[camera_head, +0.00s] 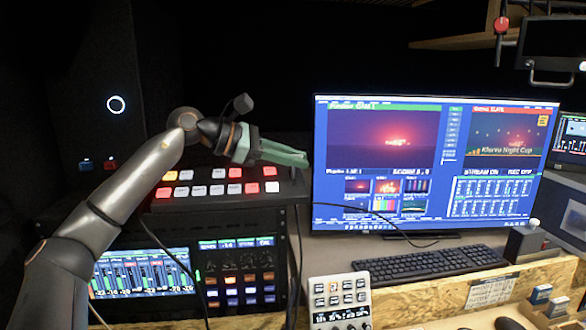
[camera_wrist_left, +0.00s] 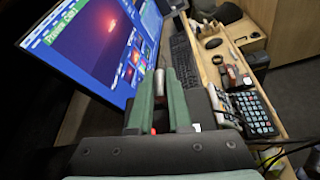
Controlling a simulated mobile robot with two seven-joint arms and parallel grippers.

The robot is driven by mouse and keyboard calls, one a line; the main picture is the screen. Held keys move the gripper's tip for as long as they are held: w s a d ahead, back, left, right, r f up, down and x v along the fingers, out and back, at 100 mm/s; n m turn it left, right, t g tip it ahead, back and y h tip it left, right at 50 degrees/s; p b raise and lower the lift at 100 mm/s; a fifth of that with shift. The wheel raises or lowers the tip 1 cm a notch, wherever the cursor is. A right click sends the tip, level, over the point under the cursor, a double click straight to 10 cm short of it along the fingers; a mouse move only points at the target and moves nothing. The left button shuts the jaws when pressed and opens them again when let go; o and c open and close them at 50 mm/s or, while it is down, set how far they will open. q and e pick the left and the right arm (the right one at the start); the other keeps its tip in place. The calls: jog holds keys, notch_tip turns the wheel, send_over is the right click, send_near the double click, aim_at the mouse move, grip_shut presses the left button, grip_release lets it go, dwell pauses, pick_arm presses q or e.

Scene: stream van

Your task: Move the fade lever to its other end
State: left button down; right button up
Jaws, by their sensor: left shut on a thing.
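My left gripper (camera_head: 283,153) reaches over the right end of the black switcher panel (camera_head: 295,188), which carries rows of red and white buttons. Its green fingers are shut on the fade lever. In the left wrist view a slim grey handle, the fade lever (camera_wrist_left: 160,82), shows between the two fingers (camera_wrist_left: 162,92). In the head view the fingers hide the lever, so its position along its slot cannot be told. My right gripper is in neither view.
A large monitor (camera_head: 430,165) stands close to the right of the fingers, with a keyboard (camera_head: 430,264) before it. Below the panel is a rack with a lit audio screen (camera_head: 145,273) and a button pad (camera_head: 240,285). A small grey keypad (camera_head: 340,300) stands in front.

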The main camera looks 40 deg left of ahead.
pick_arm(q)
jog(key=s+d+f+m+t+b, duration=0.1)
jog(key=b, duration=0.1)
jog(key=shift+d+m+y+b, duration=0.1)
jog(key=shift+m+y+b, duration=0.3)
jog(key=shift+d+f+m+b, duration=0.1)
jog(key=shift+f+m+b, duration=0.05)
jog(key=shift+m+b, duration=0.2)
jog(key=shift+s+d+f+m+t+b, duration=0.15)
jog(key=shift+s+d+m+t+b, duration=0.25)
jog(key=shift+b, duration=0.5)
jog(key=shift+m+y+b, duration=0.3)
jog(key=shift+m, duration=0.05)
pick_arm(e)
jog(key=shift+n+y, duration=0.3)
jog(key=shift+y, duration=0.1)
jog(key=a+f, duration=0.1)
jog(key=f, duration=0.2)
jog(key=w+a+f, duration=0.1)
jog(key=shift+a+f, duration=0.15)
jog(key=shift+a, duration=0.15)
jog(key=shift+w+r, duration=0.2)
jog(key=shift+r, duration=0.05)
pick_arm(q)
jog(key=c, duration=0.8)
grip_release()
jog(key=shift+c, duration=0.2)
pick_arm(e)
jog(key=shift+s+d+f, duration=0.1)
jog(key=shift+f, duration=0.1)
